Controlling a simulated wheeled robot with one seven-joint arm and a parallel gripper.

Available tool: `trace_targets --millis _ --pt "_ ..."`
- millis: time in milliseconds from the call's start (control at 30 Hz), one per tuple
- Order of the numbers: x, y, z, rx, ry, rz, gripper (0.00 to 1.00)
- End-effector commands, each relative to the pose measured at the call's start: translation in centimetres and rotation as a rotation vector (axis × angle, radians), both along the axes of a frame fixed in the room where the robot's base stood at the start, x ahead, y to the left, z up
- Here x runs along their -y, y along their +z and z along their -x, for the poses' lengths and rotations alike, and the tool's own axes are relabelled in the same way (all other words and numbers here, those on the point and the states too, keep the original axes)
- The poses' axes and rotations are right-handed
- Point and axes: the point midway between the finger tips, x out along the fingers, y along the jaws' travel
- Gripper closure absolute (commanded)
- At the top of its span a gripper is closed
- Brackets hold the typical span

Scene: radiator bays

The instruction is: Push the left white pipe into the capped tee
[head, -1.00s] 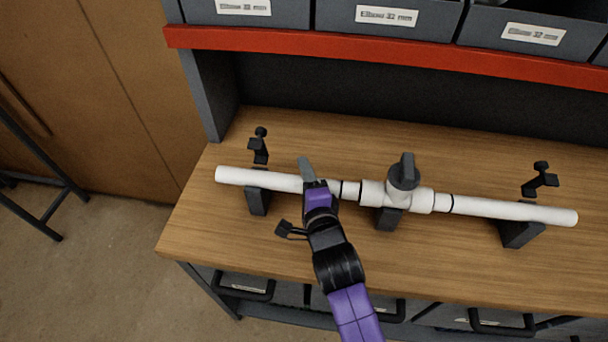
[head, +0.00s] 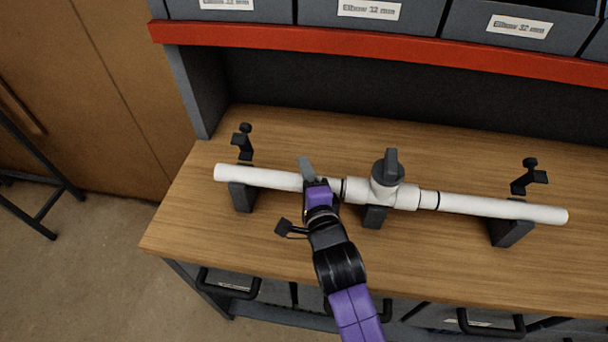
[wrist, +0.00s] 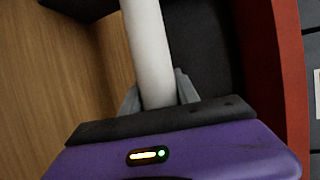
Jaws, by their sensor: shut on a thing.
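The left white pipe (head: 268,178) lies across the left black support on the bench, its right end at the white tee (head: 384,193). A dark ring on the pipe sits right at the tee's left mouth. The tee carries a dark grey cap (head: 388,169) on top. My gripper (head: 311,178) is shut around the left pipe, left of the tee. In the wrist view the pipe (wrist: 150,50) runs between the grey fingers. The right white pipe (head: 495,208) enters the tee's other side, its dark ring (head: 437,201) a little clear of the mouth.
Black supports (head: 243,198) (head: 374,217) (head: 510,233) stand under the pipes and tee. Black clamps (head: 243,141) (head: 529,176) stand behind the pipes. A red shelf edge (head: 370,55) with grey labelled bins runs above the back. The wooden bench front (head: 420,260) is clear.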

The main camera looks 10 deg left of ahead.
Motion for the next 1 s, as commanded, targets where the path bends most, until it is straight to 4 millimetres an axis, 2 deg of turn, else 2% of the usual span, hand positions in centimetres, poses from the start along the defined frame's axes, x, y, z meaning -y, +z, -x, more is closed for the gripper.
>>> trace_targets --millis 67,100,200,567,1000 --pt "0.5 -0.2 -0.1 -0.004 -0.008 0.004 1.0" --pt "0.5 -0.2 -0.1 -0.004 -0.008 0.004 0.57" --pt "0.4 -0.2 -0.1 -0.003 -0.007 0.004 0.42" --pt "0.4 -0.1 0.3 -0.002 -0.004 0.003 0.42" --pt "2.6 0.8 5.8 -0.001 -0.005 0.004 0.42"
